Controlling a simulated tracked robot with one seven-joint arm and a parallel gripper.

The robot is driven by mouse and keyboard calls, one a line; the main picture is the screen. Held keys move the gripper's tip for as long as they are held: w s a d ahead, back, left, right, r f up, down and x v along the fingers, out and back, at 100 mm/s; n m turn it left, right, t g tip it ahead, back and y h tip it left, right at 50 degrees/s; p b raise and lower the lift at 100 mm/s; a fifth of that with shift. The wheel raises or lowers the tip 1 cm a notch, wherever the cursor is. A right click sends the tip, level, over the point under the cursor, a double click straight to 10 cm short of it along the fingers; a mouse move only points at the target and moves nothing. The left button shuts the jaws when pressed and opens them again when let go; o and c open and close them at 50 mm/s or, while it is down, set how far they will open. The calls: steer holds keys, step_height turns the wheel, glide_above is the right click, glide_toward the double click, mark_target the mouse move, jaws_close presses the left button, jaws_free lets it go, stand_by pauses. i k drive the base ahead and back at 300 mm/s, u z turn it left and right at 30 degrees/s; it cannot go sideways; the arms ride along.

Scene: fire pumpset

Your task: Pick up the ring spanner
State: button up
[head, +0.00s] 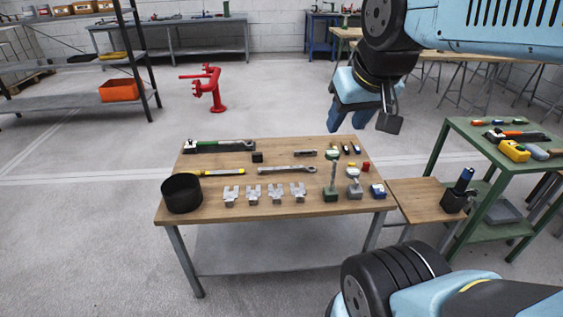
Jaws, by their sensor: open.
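A silver spanner (288,169), which looks like the ring spanner, lies flat near the middle of the wooden table (215,209). It lies roughly left to right, and its end shapes are too small to tell for sure. My gripper (362,122) is open and empty. It hangs in the air at the upper right, appearing above and beyond the table's back right corner, apart from the spanner.
Around the spanner lie a green-ended tool (217,146), a yellow-handled tool (218,172), a black bowl (182,193), several grey blocks (253,194) and a green-based post (331,190). A green cart (510,232) stands right. A red hydrant (212,90) stands behind.

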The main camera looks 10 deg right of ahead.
mark_target(260, 170)
steer(key=i, duration=0.85)
steer(key=u, duration=0.05)
